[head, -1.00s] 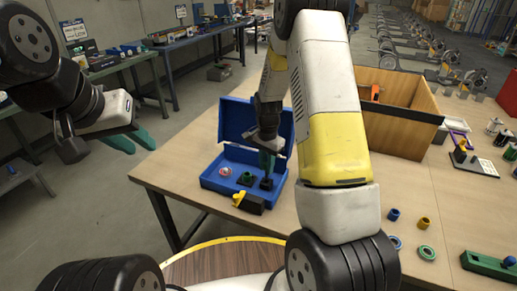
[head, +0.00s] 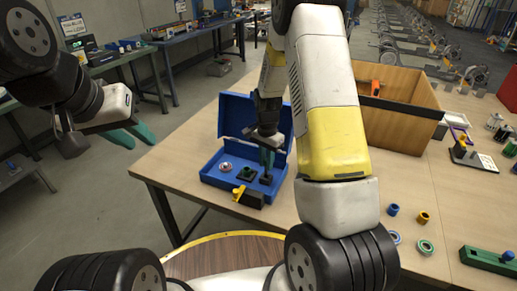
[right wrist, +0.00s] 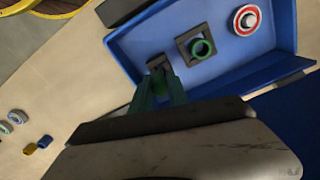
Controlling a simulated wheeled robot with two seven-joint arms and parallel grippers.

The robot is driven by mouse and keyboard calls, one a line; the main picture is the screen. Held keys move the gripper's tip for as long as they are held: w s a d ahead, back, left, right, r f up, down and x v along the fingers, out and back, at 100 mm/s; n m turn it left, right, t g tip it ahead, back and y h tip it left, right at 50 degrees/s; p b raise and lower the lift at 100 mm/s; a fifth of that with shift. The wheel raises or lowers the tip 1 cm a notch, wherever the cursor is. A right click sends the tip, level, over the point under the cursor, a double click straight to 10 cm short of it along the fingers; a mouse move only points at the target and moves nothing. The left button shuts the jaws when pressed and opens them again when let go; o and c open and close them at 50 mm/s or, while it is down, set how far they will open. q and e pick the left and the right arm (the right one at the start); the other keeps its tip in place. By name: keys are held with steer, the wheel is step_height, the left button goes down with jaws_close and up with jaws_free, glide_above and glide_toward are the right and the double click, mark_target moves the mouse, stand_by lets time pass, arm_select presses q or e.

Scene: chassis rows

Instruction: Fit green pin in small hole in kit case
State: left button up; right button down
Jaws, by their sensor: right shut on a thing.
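The blue kit case (head: 215,181) stands open on the table with its lid up; it also shows in the right wrist view (right wrist: 275,55). Inside, a small dark block (right wrist: 155,62) lies right at my right gripper's fingertips. My right gripper (head: 267,160) points down into the case; its green fingers also show in the right wrist view (right wrist: 160,88). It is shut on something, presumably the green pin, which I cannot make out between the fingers. Whether it has entered a hole is hidden. My left gripper (head: 133,137) is open and empty, left of the table.
In the case are a green ring in a dark square holder (head: 245,175) and a red-and-white disc (head: 226,167). A yellow-and-black piece (head: 248,196) sits at the case's front. A wooden box (head: 395,125) stands behind right; small blue and yellow cylinders and rings lie right.

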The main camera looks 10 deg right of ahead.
mark_target(266, 174)
steer(key=shift+f, duration=0.2)
steer(key=shift+f, duration=1.65)
steer(key=c, duration=1.2)
jaws_free()
steer(key=shift+r, duration=0.1)
step_height(266, 174, up, 8)
steer(key=shift+f, duration=0.2)
